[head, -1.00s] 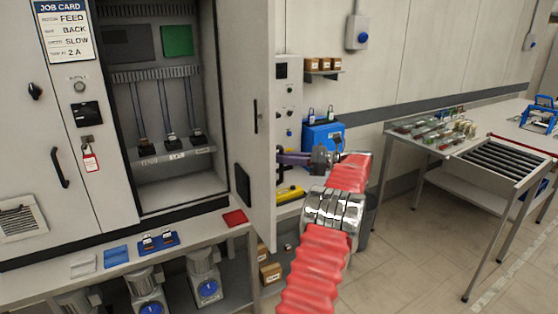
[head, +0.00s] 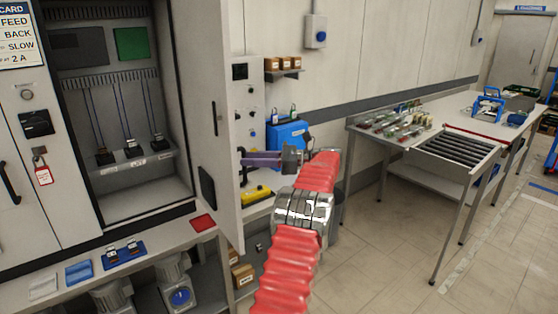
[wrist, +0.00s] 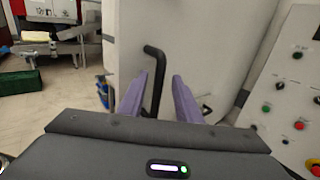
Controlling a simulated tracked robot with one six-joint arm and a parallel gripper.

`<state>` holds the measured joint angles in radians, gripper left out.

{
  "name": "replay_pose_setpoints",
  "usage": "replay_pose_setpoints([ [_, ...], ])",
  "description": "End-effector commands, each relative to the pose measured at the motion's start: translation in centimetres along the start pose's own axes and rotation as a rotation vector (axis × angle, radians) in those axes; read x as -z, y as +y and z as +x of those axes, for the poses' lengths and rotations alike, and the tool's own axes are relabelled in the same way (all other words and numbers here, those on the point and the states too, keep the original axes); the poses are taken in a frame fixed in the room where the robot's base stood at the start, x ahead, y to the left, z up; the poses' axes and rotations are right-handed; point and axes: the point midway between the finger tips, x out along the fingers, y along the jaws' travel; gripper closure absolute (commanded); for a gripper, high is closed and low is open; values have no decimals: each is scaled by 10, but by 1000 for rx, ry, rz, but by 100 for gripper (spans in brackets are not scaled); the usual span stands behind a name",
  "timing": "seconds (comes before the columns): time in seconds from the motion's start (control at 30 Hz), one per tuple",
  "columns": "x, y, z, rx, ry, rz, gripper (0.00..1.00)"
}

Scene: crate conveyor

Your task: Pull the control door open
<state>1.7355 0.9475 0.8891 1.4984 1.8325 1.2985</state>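The control door (head: 205,120) is a pale grey panel standing wide open, seen almost edge-on in the head view at the right side of the grey cabinet. Its outer face (wrist: 205,45) fills the upper middle of the wrist view. A black bar handle (wrist: 156,68) is on that face, with its lower part between my gripper's fingers. My gripper (head: 246,158) has purple fingers and is beside the outer face. In the wrist view the fingers (wrist: 157,92) are apart, with a gap on both sides of the handle. I cannot tell whether either touches it.
The open cabinet (head: 120,90) shows cables and a shelf inside. A bench (head: 120,255) runs below it. A panel with buttons (wrist: 285,95) is close at the right of the wrist view. A roller table (head: 455,150) stands at the right, with free floor before it.

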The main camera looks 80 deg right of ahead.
Motion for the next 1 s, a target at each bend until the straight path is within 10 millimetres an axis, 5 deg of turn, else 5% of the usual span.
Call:
replay_pose_setpoints([
  [0.5, 1, 0, -81, 0, 1, -2, 69],
  [1.0, 0, 0, -114, -2, 1, -1, 69],
])
